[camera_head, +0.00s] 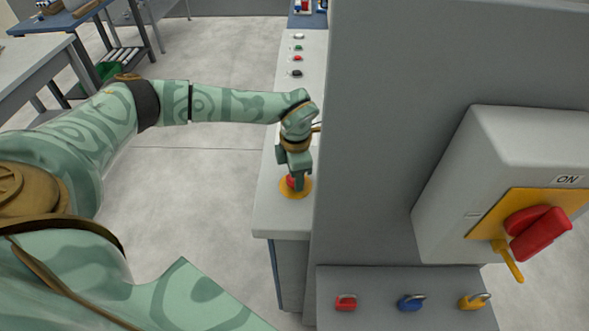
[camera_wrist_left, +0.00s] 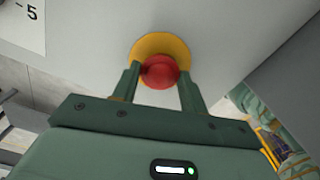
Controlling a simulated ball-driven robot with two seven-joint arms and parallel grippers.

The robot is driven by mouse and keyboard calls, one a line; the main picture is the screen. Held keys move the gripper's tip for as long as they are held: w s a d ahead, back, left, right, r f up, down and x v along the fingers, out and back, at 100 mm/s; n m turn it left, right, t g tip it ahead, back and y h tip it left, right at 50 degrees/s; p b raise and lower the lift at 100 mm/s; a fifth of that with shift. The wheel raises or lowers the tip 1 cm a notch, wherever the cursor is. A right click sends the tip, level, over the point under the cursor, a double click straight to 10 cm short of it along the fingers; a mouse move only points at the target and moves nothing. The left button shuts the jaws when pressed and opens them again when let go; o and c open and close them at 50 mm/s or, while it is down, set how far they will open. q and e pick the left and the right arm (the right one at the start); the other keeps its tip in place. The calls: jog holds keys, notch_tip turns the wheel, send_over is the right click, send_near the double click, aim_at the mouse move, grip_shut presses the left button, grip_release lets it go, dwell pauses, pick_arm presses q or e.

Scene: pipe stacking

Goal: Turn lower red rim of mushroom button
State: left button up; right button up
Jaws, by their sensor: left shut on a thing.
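The red mushroom button (camera_head: 291,182) sits on a round yellow plate (camera_head: 296,191) on top of the pale grey counter. My left gripper (camera_head: 297,182) reaches down over it and partly hides it in the head view. In the left wrist view the red button (camera_wrist_left: 160,71) lies between the two fingers of the left gripper (camera_wrist_left: 160,80), with the yellow plate (camera_wrist_left: 160,42) behind it. The fingers are shut on the button, one at each side. The lower rim is not clearly distinguishable. My right gripper is not in view.
A tall grey panel (camera_head: 385,130) stands close to the right of the left gripper. It carries a switch box (camera_head: 500,150) with a red handle (camera_head: 540,232). Several small buttons (camera_head: 297,58) line the counter farther back. Red, blue (camera_head: 410,302) and yellow padlocks sit in front.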

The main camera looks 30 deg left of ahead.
pick_arm(q)
jog(key=shift+f+m+p, duration=0.1)
jog(key=shift+m+p, duration=0.2)
jog(key=shift+m, duration=0.3)
jog(key=o, duration=1)
notch_tip(320, 180, up, 16)
jog(key=p, duration=0.2)
